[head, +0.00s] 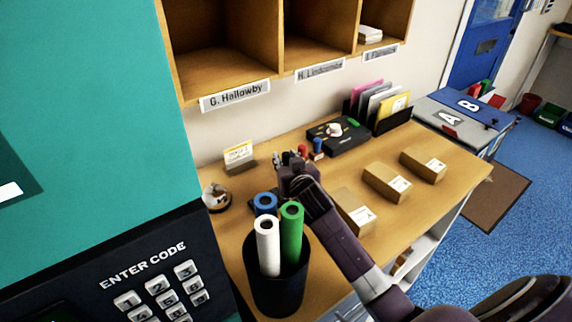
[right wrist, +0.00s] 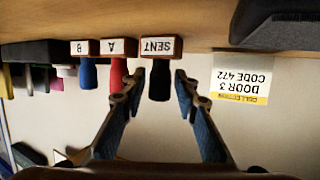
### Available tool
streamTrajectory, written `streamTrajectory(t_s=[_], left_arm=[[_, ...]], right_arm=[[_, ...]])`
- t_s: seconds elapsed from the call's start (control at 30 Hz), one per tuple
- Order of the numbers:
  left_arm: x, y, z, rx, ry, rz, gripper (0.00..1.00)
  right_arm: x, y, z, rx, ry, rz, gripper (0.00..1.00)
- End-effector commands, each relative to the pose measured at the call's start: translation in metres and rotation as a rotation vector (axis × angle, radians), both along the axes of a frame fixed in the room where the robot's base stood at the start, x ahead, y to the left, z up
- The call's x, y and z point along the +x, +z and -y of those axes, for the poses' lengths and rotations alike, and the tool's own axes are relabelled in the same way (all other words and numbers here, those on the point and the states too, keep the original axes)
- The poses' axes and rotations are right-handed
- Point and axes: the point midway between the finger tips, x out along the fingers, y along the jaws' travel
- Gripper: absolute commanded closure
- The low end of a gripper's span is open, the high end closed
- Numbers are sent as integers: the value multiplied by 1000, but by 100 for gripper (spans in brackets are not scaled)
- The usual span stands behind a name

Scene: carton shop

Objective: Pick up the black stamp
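The black stamp (right wrist: 160,84), labelled SENT, stands on the desk in the right wrist view, which is upside down. My right gripper (right wrist: 155,78) is open, with one finger on each side of the black handle; I see gaps on both sides. In the head view my right gripper (head: 286,161) is over the desk's back part, and it mostly hides the black stamp. A red stamp (right wrist: 118,72) labelled A and a blue stamp (right wrist: 88,72) labelled B stand beside it; the head view shows the red one (head: 302,151) and blue one (head: 317,147). My left gripper is not in view.
A black cup (head: 276,285) with rolled tubes stands in front of the right gripper. A small door-code card (head: 238,154) stands left of it. Several cartons (head: 387,183) lie to the right. A black box (head: 337,138) and a folder rack (head: 385,118) stand behind.

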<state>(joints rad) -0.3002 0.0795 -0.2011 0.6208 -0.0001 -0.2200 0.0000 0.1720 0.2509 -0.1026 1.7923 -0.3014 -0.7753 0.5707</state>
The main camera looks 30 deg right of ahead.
Motion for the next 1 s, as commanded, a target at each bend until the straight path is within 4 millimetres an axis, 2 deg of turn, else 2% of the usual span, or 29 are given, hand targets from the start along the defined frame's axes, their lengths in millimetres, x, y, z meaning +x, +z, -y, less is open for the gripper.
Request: streamTrajectory(t_s=[0.1,0.37,0.67,0.77,1.0], left_arm=[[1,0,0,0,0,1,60],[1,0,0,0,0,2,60],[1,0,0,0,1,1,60],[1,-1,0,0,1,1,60],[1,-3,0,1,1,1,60]], right_arm=[[0,0,0,0,0,0,73],[0,0,0,0,0,0,100],[0,3,0,0,0,1,100],[0,14,0,-2,0,6,100],[1,63,0,0,0,7,100]])
